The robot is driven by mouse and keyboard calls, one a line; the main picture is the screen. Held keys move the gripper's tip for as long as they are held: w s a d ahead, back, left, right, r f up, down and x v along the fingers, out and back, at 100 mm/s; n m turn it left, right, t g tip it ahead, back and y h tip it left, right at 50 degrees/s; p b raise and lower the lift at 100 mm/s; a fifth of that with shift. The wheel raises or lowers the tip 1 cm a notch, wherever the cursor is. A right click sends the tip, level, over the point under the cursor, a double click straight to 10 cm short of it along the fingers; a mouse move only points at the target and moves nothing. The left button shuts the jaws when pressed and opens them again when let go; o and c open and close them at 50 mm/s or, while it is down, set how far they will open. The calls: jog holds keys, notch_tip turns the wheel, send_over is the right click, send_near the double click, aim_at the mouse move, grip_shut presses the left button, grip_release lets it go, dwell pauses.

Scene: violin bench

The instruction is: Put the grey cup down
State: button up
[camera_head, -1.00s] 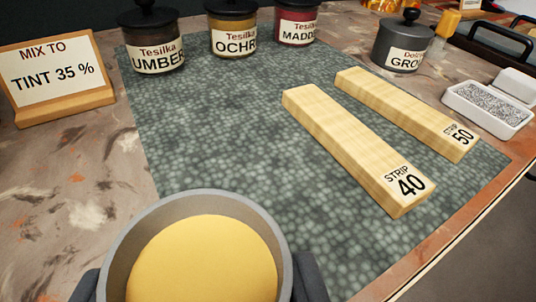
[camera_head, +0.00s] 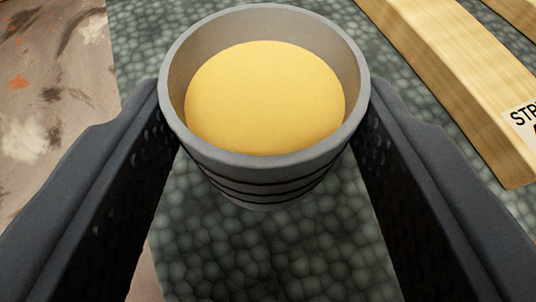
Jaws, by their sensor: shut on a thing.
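The grey cup (camera_head: 262,178) is in the upper middle of the view, upright, with dark bands round its lower wall. It holds a yellow filling (camera_head: 265,98). My gripper (camera_head: 264,125) is shut on the cup, one dark finger on each side of it. The cup is over the green-grey pebbled mat (camera_head: 265,255). I cannot tell whether its base touches the mat.
A pale wooden strip (camera_head: 455,75) lies on the mat to the right of the cup, with part of its label showing. Part of a second strip (camera_head: 520,12) shows at the top right corner. Stained bench top (camera_head: 50,80) shows at the left. The mat in front of the cup is bare.

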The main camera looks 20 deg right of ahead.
dwell(0.3)
jog(key=o, duration=1.4)
jog(key=shift+c, duration=0.2)
jog(key=shift+r, duration=0.1)
jog(key=p+v, duration=0.2)
jog(key=v, duration=1)
jog(key=shift+p, duration=0.35)
